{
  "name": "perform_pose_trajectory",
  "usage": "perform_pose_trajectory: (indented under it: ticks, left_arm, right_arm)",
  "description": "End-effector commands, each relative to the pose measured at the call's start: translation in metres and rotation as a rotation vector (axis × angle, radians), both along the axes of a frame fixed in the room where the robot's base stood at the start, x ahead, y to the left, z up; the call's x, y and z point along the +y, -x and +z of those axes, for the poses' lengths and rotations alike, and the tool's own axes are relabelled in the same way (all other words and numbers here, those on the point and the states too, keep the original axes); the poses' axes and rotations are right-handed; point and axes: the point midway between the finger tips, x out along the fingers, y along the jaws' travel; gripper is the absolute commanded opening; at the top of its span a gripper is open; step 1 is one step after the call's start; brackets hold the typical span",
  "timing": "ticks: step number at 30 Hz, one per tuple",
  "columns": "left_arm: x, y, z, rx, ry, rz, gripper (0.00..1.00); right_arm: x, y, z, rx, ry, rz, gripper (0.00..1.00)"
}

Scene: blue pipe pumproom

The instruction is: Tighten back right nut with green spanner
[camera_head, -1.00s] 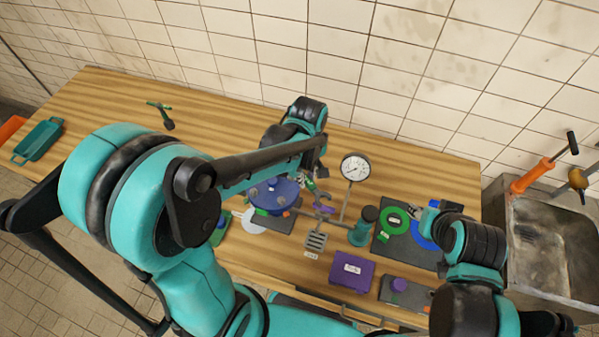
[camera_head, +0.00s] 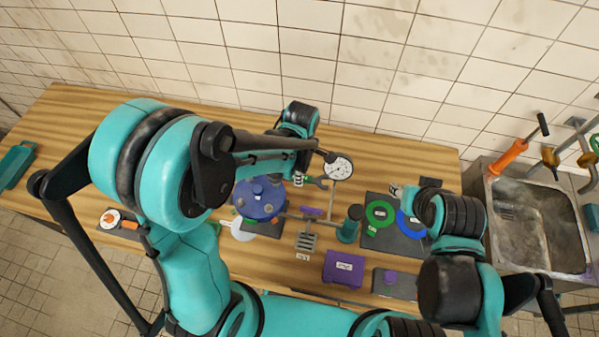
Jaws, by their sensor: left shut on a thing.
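The blue flanged pipe part (camera_head: 258,205) sits on the table at the middle, with several small nuts or bolts on its top. My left gripper (camera_head: 299,179) is just right of its back right side, partly hidden by my own arm. It is shut on the green spanner (camera_head: 317,183), whose visible end points right, towards the gauge. The back right nut is hidden or too small to make out, so I cannot tell whether the spanner touches it. My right gripper (camera_head: 399,192) is above the back of the dark mat; its fingers are too small to read.
A white pressure gauge (camera_head: 339,167) stands close behind the spanner. A teal cylinder (camera_head: 348,228), a purple box (camera_head: 343,267) and a dark mat (camera_head: 385,240) with green and blue rings lie to the right. A metal sink (camera_head: 530,225) is at far right.

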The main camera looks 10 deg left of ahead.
Motion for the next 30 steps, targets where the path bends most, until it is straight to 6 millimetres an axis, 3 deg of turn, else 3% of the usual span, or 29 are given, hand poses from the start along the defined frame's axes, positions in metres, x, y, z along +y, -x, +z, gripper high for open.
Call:
perform_pose_trajectory:
  ticks: [10,30]
  left_arm:
    - [0.000,0.000,-0.023,0.000,0.000,-0.001,0.00]
    - [0.000,0.000,-0.036,0.000,0.000,-0.001,0.00]
  right_arm:
    - [0.000,0.000,-0.015,0.000,0.000,0.000,0.40]
    - [0.000,0.000,-0.029,0.000,0.000,0.000,0.40]
